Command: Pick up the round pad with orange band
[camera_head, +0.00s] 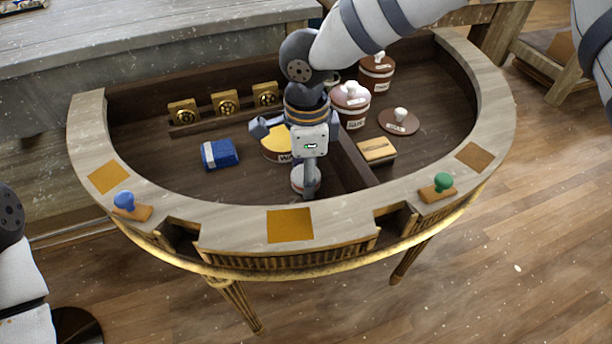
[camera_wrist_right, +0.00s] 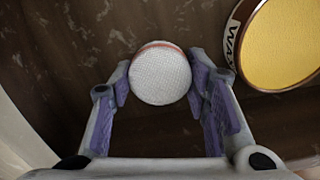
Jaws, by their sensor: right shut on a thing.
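The round pad (camera_wrist_right: 161,78) has a white textured face and a thin orange-red band along its edge. In the right wrist view it sits between the two purple-lined fingers of my right gripper (camera_wrist_right: 160,88), which is shut on it. In the head view the pad (camera_head: 298,180) is partly hidden behind a finger of my right gripper (camera_head: 303,165), inside the console's recessed tray. I cannot tell whether the pad touches the tray floor. My left gripper is out of view; only part of the left arm shows at the left edge.
A yellow-topped wax tin (camera_wrist_right: 285,45) stands close beside the pad. A low divider (camera_head: 352,165) runs to its right. A blue block (camera_head: 219,153), brown jars (camera_head: 376,72) and a knobbed lid (camera_head: 399,121) share the tray. Blue (camera_head: 126,202) and green (camera_head: 442,184) knobs stand on the rim.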

